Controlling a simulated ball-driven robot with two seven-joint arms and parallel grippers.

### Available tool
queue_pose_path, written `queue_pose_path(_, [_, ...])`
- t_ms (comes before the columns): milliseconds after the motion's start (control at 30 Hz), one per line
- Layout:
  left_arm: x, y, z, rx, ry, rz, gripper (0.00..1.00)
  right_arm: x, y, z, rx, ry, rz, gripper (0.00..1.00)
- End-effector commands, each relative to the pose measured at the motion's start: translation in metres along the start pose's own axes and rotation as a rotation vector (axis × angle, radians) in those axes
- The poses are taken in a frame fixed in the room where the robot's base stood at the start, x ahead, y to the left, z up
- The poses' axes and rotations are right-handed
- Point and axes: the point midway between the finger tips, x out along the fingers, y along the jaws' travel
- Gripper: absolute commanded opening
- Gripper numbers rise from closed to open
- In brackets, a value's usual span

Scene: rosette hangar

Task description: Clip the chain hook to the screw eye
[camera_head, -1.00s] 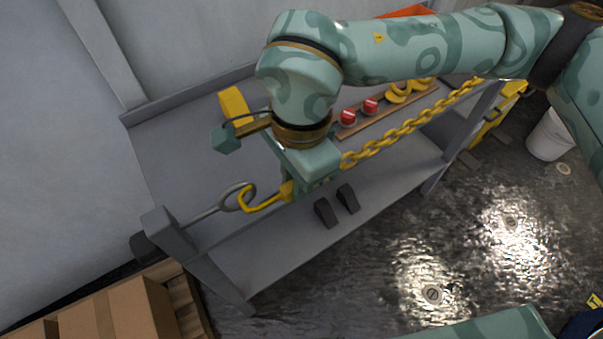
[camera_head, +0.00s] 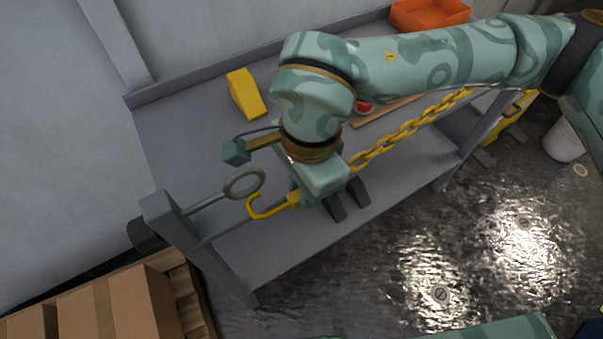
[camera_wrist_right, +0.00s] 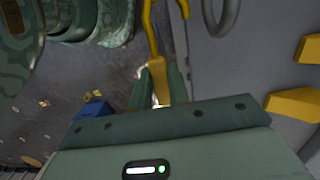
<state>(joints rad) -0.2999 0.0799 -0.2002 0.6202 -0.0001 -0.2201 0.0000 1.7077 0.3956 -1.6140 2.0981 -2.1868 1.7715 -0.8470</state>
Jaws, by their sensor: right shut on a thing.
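The screw eye (camera_head: 245,183) is a grey ring on a rod that sticks out from a grey post at the left end of the bench. The yellow hook (camera_head: 262,212) has its open curve just below and right of the ring. In the head view they look apart. My right gripper (camera_head: 296,198) is shut on the hook's shank, and the yellow chain (camera_head: 405,132) runs off to the upper right behind my arm. In the right wrist view, the hook (camera_wrist_right: 150,30) rises from between the fingers (camera_wrist_right: 160,84), and the grey ring (camera_wrist_right: 222,18) is to its right, partly cut off.
The grey bench (camera_head: 180,140) carries a yellow wedge block (camera_head: 246,94), a red-topped item (camera_head: 364,107) and an orange bin (camera_head: 428,13). Cardboard boxes (camera_head: 140,305) stand at lower left.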

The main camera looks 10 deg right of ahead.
Motion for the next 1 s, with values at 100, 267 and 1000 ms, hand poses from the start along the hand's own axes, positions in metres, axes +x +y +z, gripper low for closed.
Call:
queue_pose_path(100, [0.0043, 0.0006, 0.0016, 0.0, -0.005, 0.002, 0.65, 0.0072, -0.0004, -0.0005, 0.0, 0.0, -0.001, 0.0])
queue_pose_path(267, [0.003, 0.0004, 0.0009, 0.0, -0.003, 0.001, 0.65, 0.0052, -0.0003, -0.0003, 0.0, 0.0, -0.002, 0.0])
queue_pose_path(1000, [0.0055, 0.0008, 0.0019, 0.0, -0.006, 0.002, 0.65, 0.0053, -0.0071, -0.0017, 0.0, 0.0, -0.002, 0.0])
